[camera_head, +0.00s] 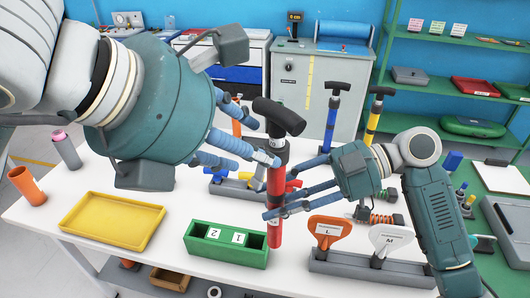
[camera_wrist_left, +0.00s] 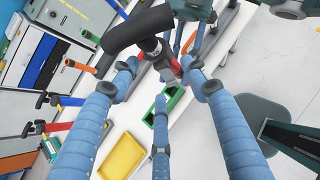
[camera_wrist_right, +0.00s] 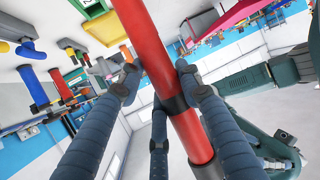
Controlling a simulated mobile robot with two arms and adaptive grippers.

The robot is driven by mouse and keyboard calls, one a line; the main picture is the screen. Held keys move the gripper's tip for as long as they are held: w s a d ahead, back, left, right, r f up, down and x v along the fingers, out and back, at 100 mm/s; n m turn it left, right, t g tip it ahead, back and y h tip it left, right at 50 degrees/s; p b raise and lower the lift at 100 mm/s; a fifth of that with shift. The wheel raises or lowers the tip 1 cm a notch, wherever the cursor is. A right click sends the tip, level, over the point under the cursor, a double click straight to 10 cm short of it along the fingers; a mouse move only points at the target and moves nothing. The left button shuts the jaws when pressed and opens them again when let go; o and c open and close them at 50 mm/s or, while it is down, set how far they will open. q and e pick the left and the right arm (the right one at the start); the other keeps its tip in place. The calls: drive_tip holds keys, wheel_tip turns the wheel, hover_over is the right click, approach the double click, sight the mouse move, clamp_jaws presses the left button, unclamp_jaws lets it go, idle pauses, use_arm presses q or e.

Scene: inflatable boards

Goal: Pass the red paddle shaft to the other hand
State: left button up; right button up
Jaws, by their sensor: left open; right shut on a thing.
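The red paddle shaft (camera_head: 276,182) stands nearly upright above the white table, its black T-handle (camera_head: 279,116) at the top. My right gripper (camera_head: 272,200) is shut on the shaft's lower red part. In the right wrist view the shaft (camera_wrist_right: 148,48) runs slantwise between the blue fingers (camera_wrist_right: 157,82). My left gripper (camera_head: 262,145) is open beside the upper shaft, just below the handle. In the left wrist view the handle (camera_wrist_left: 138,30) lies across the top, and the open fingers (camera_wrist_left: 160,72) spread around the shaft's upper end; contact cannot be told.
A green box (camera_head: 226,251) with compartments marked 2 and 1 sits below the shaft. A yellow tray (camera_head: 112,222) is at left, beside an orange cup (camera_head: 27,186). A grey rack (camera_head: 370,267) holds orange and white handles. Blue (camera_head: 332,115) and yellow (camera_head: 374,118) shafts stand behind.

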use_arm(q)
drive_tip(key=x, duration=0.9)
drive_tip(key=shift+w+d+f, duration=0.15)
drive_tip(key=shift+d+f, duration=0.1)
drive_tip(key=c, duration=1.1)
drive_tip(key=shift+r, duration=0.1)
use_arm(e)
drive_tip(key=o, duration=1.4)
